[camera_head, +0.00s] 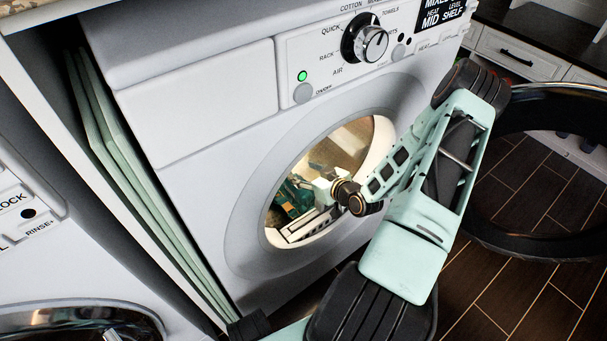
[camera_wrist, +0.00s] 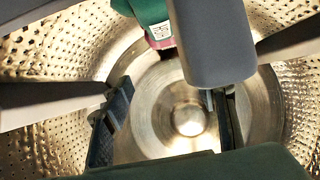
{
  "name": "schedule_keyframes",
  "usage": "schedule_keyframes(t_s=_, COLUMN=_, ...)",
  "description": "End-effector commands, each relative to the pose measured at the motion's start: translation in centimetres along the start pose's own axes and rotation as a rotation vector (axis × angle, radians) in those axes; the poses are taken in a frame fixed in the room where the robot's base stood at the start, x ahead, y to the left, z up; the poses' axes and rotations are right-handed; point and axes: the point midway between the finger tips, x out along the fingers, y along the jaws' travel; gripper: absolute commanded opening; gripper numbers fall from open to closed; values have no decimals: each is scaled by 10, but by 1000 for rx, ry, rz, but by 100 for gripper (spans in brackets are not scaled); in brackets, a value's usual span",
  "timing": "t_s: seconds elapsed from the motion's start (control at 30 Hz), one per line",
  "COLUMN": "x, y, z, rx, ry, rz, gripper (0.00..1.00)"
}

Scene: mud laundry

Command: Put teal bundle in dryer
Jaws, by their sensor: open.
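The teal bundle (camera_head: 288,199) lies inside the dryer drum at the left of the round opening, partly hidden by the drum's rim and my gripper. In the wrist view, a teal piece with a pink and white patch (camera_wrist: 153,14) shows at the top, beyond the fingers. My gripper (camera_wrist: 168,112) is inside the drum, its two dark fingers apart with nothing visible between them. A dark green shape crosses the bottom of the wrist view; I cannot tell what it is. The dryer (camera_head: 250,165) has its round door (camera_head: 510,235) swung open to the right.
The drum has perforated metal walls (camera_wrist: 55,60) and grey vanes (camera_wrist: 212,45) around my fingers. The dryer's panel has a knob (camera_head: 364,40) and a lit green light (camera_head: 302,76). Another machine (camera_head: 45,265) stands at the left. Wooden floor shows at the lower right.

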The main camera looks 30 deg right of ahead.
Motion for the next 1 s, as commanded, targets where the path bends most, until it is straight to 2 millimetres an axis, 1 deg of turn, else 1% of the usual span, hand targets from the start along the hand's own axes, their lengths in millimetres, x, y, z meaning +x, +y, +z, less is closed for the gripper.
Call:
schedule_keyframes(t_s=0.03, x=-14, y=1, z=-1, rx=2, ry=-6, rz=3, gripper=53)
schedule_keyframes(t_s=0.3, x=-76, y=1, z=-2, rx=3, ry=-5, rz=3, gripper=53)
schedule_keyframes(t_s=0.4, x=-94, y=1, z=-1, rx=3, ry=-5, rz=3, gripper=53)
schedule_keyframes(t_s=0.5, x=-107, y=1, z=0, rx=3, ry=-6, rz=2, gripper=53)
schedule_keyframes(t_s=0.6, x=-114, y=0, z=1, rx=2, ry=-5, rz=0, gripper=53)
schedule_keyframes(t_s=0.7, x=-117, y=0, z=1, rx=2, ry=-4, rz=1, gripper=53)
schedule_keyframes(t_s=1.0, x=-117, y=0, z=2, rx=2, ry=-4, rz=0, gripper=53)
